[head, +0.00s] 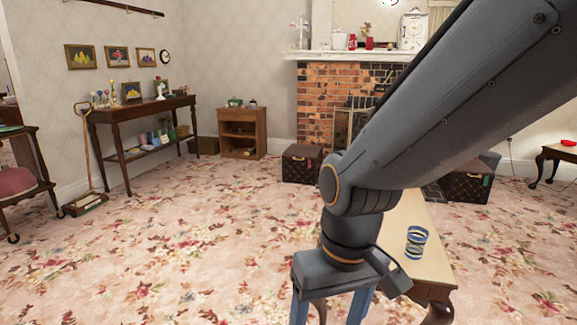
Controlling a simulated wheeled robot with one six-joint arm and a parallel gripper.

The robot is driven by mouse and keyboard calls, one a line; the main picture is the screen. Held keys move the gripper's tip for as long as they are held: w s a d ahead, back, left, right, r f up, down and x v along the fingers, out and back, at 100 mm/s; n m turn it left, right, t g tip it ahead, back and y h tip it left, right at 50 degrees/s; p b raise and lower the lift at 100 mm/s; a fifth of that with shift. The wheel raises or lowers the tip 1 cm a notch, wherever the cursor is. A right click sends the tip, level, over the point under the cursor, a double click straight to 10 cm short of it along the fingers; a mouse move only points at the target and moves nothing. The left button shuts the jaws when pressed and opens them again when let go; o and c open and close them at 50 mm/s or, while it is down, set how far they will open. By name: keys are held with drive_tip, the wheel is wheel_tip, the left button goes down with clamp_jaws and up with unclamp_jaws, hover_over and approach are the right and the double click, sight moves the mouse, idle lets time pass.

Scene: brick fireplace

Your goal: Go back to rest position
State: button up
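My gripper (330,308) hangs downward at the bottom centre of the head view, at the end of my dark grey arm. Its two blue fingers stand wide apart, with the tips cut off by the frame's lower edge. Nothing shows held between the visible parts. It is in front and to the left of a pale-topped wooden table (436,268). A blue-and-white banded object (416,242) stands on that table, to the right of the gripper and apart from it.
A brick fireplace (325,95) with a white mantel is at the back. Dark patterned trunks (301,165) (467,187) stand before it. The floral carpet (170,250) is open at centre left.

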drive_tip(key=s+d+r+m+h+p, duration=0.1)
drive_tip(key=s+d+r+m+p, duration=0.1)
drive_tip(key=d+r+p, duration=1.1)
wheel_tip(320, 180, up, 3)
drive_tip(key=m+p, duration=0.1)
drive_tip(key=p, duration=0.6)
drive_tip(key=shift+s+r+m, duration=0.15)
drive_tip(key=shift+m, duration=0.15)
drive_tip(key=shift+d, duration=0.1)
